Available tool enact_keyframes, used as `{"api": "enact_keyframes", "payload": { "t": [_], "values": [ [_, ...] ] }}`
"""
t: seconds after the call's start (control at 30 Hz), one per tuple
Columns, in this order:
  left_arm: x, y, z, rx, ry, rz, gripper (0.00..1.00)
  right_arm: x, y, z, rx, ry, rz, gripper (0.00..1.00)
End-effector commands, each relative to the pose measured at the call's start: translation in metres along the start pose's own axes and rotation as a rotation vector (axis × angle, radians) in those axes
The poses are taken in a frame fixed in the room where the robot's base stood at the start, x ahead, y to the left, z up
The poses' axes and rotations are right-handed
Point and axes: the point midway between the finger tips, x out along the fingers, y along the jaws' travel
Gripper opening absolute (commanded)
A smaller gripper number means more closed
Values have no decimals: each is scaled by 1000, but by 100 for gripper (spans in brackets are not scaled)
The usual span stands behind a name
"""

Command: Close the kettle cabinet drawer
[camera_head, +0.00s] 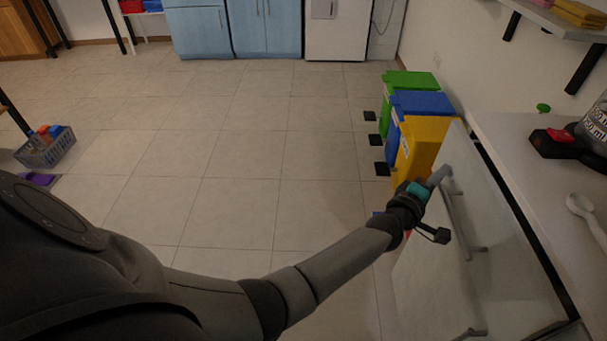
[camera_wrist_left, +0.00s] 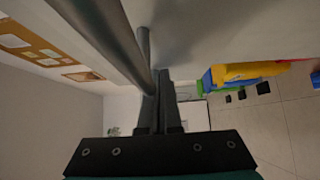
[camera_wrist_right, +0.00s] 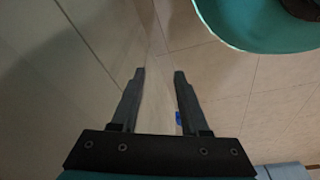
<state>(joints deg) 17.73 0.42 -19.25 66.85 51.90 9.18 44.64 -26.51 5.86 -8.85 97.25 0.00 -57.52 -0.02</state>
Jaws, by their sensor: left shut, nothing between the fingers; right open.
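The white cabinet front (camera_head: 430,270) stands at the right in the head view, under the countertop, with grey bar handles (camera_head: 462,220) on it. I cannot tell from this view how far any drawer stands out. My left gripper (camera_head: 440,177) is at the far end of the upper handle. In the left wrist view its fingers (camera_wrist_left: 161,75) are shut and empty, right beside a grey handle bar (camera_wrist_left: 115,45); contact is unclear. My right gripper (camera_wrist_right: 160,72) is open and empty in the right wrist view, over floor tiles beside a pale smooth surface. It is outside the head view.
Yellow (camera_head: 425,145), blue (camera_head: 420,103) and green (camera_head: 408,82) bins stand just beyond the cabinet. The countertop (camera_head: 530,110) holds a black-and-red item (camera_head: 556,145) and a white spoon-like item (camera_head: 582,207). A basket (camera_head: 45,150) sits at far left. The middle floor is clear.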

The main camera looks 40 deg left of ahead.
Motion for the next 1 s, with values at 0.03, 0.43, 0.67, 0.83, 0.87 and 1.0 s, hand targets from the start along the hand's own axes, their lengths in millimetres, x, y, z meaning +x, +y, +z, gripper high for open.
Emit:
{"api": "enact_keyframes", "payload": {
  "t": [0.03,0.43,0.67,0.83,0.87,1.0],
  "values": [
    [6,-1,6,-3,-1,1,0,-1,1,-4,0,8,1,45],
    [24,1,23,0,0,1,0,-15,1,-16,2,30,3,45],
    [24,2,25,0,-3,3,0,-15,1,-16,2,31,3,45],
    [25,3,26,-1,-6,4,0,-15,1,-16,2,30,2,45],
    [25,3,26,-1,-6,4,0,-15,1,-16,2,31,2,45],
    [25,4,27,-2,-8,5,0,-15,1,-16,2,31,2,45]
  ]
}}
